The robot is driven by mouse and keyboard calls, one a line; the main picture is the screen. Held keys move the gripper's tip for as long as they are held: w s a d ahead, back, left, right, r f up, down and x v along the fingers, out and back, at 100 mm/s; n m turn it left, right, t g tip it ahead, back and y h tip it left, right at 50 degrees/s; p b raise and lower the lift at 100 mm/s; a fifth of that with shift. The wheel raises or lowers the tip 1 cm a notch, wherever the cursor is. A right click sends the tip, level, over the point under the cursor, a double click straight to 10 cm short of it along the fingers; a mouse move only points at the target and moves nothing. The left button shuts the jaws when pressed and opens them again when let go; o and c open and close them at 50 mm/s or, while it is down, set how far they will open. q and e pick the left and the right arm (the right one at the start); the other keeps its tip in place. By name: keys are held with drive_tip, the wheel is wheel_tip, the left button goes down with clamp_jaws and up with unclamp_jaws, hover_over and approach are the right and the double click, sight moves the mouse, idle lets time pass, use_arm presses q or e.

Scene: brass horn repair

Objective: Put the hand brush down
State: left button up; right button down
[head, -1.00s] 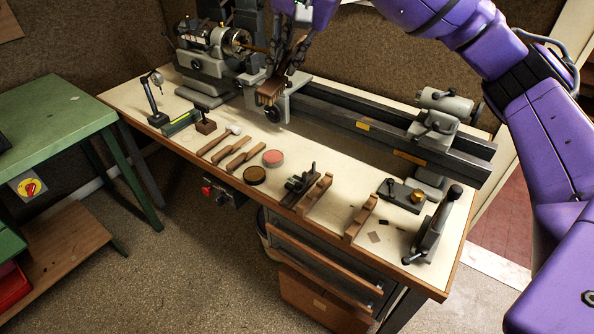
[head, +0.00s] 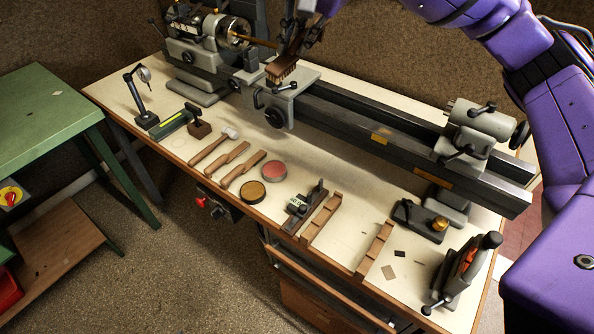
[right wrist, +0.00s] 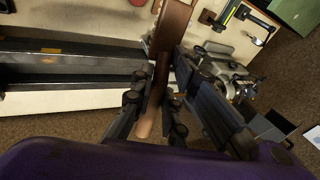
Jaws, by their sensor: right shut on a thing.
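The hand brush (head: 284,68) has a brown wooden body and pale bristles facing down. It is above the lathe carriage at the top of the head view. My right gripper (head: 298,38) is shut on the brush, and the purple right arm reaches in from the right. In the right wrist view the brush (right wrist: 170,40) runs lengthwise between the fingers of the gripper (right wrist: 160,90), its handle end toward my wrist. Whether the bristles touch the carriage below cannot be told. My left gripper is not in view.
The lathe bed (head: 400,140) runs along the back of the workbench (head: 180,148). A mallet (head: 213,146), wooden tools, a red tin (head: 273,172), a brown tin (head: 252,193), a small plane (head: 305,205) and wooden racks (head: 375,250) lie along the front. Bare patches lie between them.

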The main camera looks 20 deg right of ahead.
wheel_tip(320, 180, down, 34)
drive_tip(key=g+b, duration=0.1)
drive_tip(key=b, duration=0.3)
drive_tip(key=g+b, duration=0.2)
drive_tip(key=b, duration=0.2)
drive_tip(key=shift+w+a+g, duration=0.15)
drive_tip(key=shift+g, duration=0.15)
drive_tip(key=x, duration=0.3)
drive_tip(key=shift+s+d+f, duration=0.2)
drive_tip(key=shift+s+f, duration=0.05)
drive_tip(key=shift+f, duration=0.15)
drive_tip(key=c, duration=1.7)
unclamp_jaws()
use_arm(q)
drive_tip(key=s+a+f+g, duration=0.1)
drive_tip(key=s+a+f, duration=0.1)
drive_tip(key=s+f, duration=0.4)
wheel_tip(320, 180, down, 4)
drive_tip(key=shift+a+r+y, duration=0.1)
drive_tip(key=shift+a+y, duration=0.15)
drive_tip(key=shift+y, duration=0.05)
